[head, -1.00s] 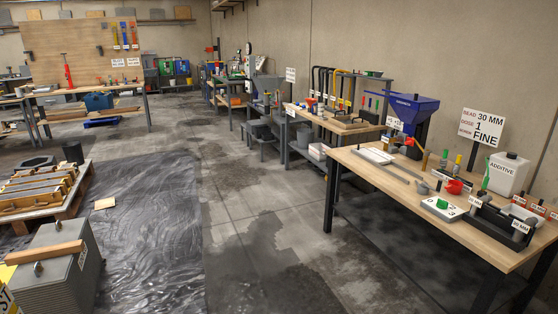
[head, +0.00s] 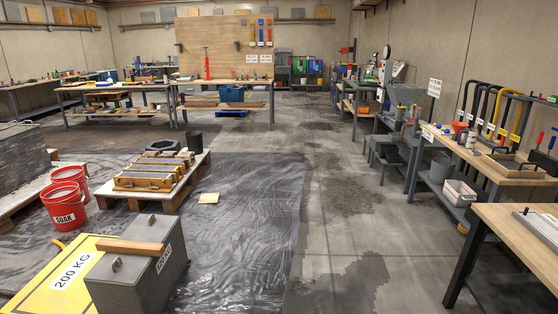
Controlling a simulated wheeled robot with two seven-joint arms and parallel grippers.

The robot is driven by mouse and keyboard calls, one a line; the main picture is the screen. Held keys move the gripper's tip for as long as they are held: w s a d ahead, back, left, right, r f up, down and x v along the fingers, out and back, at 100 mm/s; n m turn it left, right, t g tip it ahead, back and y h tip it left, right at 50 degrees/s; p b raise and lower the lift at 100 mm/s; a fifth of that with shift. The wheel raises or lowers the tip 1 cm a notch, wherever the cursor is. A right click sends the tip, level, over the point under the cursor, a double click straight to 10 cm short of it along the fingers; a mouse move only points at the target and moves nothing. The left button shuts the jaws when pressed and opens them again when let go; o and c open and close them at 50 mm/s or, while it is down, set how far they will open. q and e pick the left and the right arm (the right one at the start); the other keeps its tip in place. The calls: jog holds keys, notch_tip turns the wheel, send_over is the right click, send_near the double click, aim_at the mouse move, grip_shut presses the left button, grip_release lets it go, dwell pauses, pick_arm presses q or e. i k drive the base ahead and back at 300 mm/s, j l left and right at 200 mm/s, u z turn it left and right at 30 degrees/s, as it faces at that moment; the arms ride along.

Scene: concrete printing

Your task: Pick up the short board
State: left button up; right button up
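A short wooden bar (head: 128,245) lies flat across the top of a grey ribbed block (head: 138,275) at the lower left. A small pale wooden piece (head: 208,198) lies on the dark plastic sheet beside a pallet. I cannot tell which of these is the short board. Neither of my grippers is in view.
A yellow "200 KG" platform (head: 68,273) adjoins the grey block. Red buckets (head: 64,203) and a loaded pallet (head: 150,202) stand behind it. Workbenches line the right, with a near bench corner (head: 500,230). The concrete floor (head: 330,220) between is clear.

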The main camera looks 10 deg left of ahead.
aim_at(103, 245)
jog(key=i+j+u, duration=0.2)
jog(key=i+u, duration=0.2)
jog(key=i, duration=0.25)
jog(key=i+u, duration=0.4)
jog(key=i, duration=0.25)
jog(key=i+l+u, duration=0.4)
jog(key=i, duration=0.2)
jog(key=i+j, duration=0.05)
jog(key=j, duration=0.05)
